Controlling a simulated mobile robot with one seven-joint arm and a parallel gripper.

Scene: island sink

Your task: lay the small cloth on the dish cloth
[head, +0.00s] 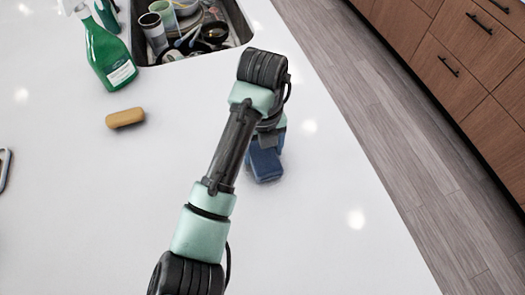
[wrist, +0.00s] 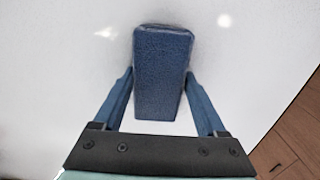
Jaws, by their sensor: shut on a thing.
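The small cloth (wrist: 163,60) looks like a dark blue, thick folded block in the wrist view. My gripper (wrist: 159,76) has its two blue fingers on either side of it and is shut on it. In the head view, blue shows below my wrist at the right side of the counter, partly hidden by my arm; the blue cloth and blue fingers are hard to tell apart there. I cannot tell whether the cloth touches the counter or hangs just above it. No separate dish cloth can be made out in either view.
A tan sponge-like bar (head: 125,118) lies on the white counter (head: 90,220). A green spray bottle (head: 106,55) stands behind it. The sink (head: 240,24) holds several cups and dishes. A curved object (head: 4,168) is cut off at the left edge.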

